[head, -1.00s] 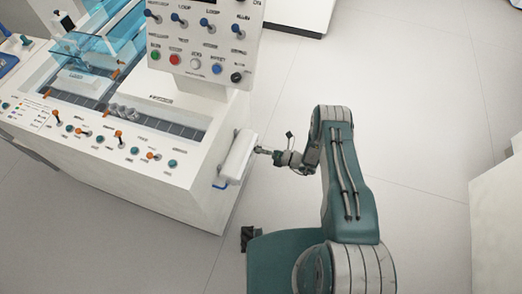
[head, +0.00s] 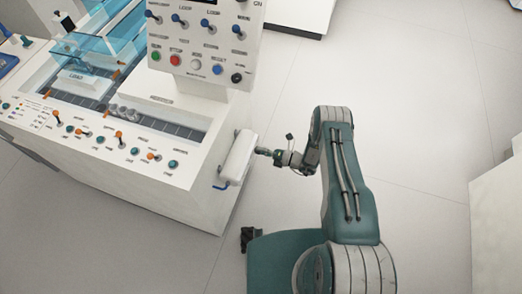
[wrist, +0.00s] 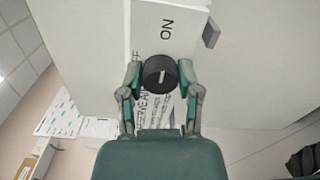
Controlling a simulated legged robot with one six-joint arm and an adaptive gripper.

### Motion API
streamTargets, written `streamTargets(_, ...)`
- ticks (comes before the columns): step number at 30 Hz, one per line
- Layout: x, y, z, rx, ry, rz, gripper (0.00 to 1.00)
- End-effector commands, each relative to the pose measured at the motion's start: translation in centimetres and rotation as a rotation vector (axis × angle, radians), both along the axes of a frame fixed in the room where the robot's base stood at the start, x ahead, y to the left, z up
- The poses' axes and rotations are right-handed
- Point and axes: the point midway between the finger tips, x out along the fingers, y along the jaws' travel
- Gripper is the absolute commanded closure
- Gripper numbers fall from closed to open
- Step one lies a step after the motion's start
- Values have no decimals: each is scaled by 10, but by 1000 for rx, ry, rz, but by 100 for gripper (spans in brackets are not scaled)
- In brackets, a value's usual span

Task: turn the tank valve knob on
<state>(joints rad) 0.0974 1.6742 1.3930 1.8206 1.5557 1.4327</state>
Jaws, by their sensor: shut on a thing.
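The tank valve knob (wrist: 160,73) is a round black knob with a pale mark line, in the middle of the wrist view. It sits on a white panel with the word ON printed above it, and the mark points roughly along the panel toward ON. My gripper (wrist: 161,76) has a finger on each side of the knob and is shut on it. In the head view my gripper (head: 264,151) reaches the white box (head: 238,157) on the machine's right side. The knob itself is hidden there.
The white machine (head: 185,205) fills the left, with several toggles and buttons on its top. An upright control panel (head: 203,45) stands above it. A blue handle (head: 221,187) is below the box. The floor (head: 420,110) to the right is clear.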

Motion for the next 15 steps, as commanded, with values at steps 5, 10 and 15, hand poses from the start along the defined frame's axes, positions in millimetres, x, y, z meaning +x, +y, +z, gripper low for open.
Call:
streamTargets(5,1,-1,-3,-7,5,-8,33)
streamTargets(10,0,-1,-2,-5,4,-4,21)
streamTargets(15,-1,0,-1,-4,2,-3,21)
